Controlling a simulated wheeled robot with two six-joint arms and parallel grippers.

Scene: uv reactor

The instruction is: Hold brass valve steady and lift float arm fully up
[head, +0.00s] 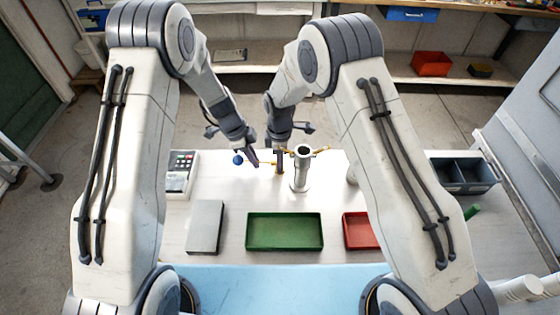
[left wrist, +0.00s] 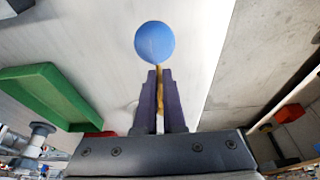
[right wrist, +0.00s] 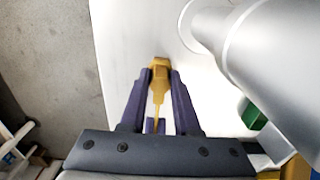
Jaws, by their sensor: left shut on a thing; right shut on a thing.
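The brass valve (head: 279,170) stands beside a grey metal cylinder (head: 301,175) on the white table. My right gripper (head: 280,153) is shut on the valve body; in the right wrist view the brass valve (right wrist: 160,70) sits between the purple fingertips. The float arm is a thin brass rod (left wrist: 160,92) with a blue ball (head: 238,160) at its left end. My left gripper (head: 254,162) is shut on the rod close to the ball, which shows beyond the fingertips in the left wrist view (left wrist: 155,42). The rod's exact tilt is hard to tell.
A green tray (head: 284,247), a red tray (head: 347,240) and a grey block (head: 205,228) lie in front. A keypad device (head: 181,172) stands at left. A dark divided bin (head: 466,188) is at right. A blue mat (head: 280,280) covers the near edge.

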